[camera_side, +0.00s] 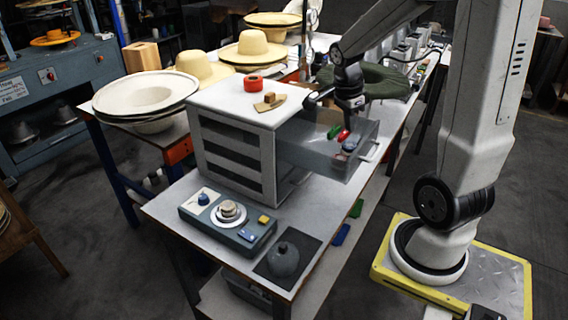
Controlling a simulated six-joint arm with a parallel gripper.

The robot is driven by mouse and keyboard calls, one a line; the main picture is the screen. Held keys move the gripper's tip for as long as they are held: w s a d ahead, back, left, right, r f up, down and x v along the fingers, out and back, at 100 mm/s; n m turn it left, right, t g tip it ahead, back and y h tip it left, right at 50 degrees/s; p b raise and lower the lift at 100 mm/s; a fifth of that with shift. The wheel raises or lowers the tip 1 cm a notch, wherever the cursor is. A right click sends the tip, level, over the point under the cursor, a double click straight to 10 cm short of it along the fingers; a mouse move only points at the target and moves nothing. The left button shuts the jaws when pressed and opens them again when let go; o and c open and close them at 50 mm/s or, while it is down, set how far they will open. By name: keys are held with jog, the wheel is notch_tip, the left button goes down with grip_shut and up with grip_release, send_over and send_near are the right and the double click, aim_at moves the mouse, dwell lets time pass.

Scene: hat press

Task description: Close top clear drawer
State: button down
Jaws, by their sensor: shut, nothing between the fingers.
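The top clear drawer (312,155) of the white cabinet (232,150) is pulled out to the right. It is see-through, with a handle (371,152) on its outer end. A green item (335,131), a red item (343,136) and a small blue item (348,146) show in or through it. My gripper (350,124) points down over the drawer, near the red item. Its fingers are shut with nothing between them. I cannot tell whether the fingertips are inside the drawer or touch its contents.
On the cabinet top lie a red ring-shaped object (251,83) and a wooden piece with a block (268,103). In front are a grey-blue panel (240,235) with a plate and blocks, and a dark round pot-like object (283,259). Straw hats (253,47) stand behind.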

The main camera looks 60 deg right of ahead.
jog(key=s+d+r+m+g+y, duration=0.1)
jog(key=s+d+r+m+g, duration=0.1)
jog(key=s+m, duration=0.7)
jog(key=shift+s+d+m+y, duration=0.15)
jog(key=shift+d+m+y, duration=0.25)
jog(key=shift+d+m, duration=0.65)
jog(key=shift+a+f, duration=0.1)
jog(key=shift+a, duration=0.1)
notch_tip(320, 180, down, 9)
jog(key=shift+w, duration=0.45)
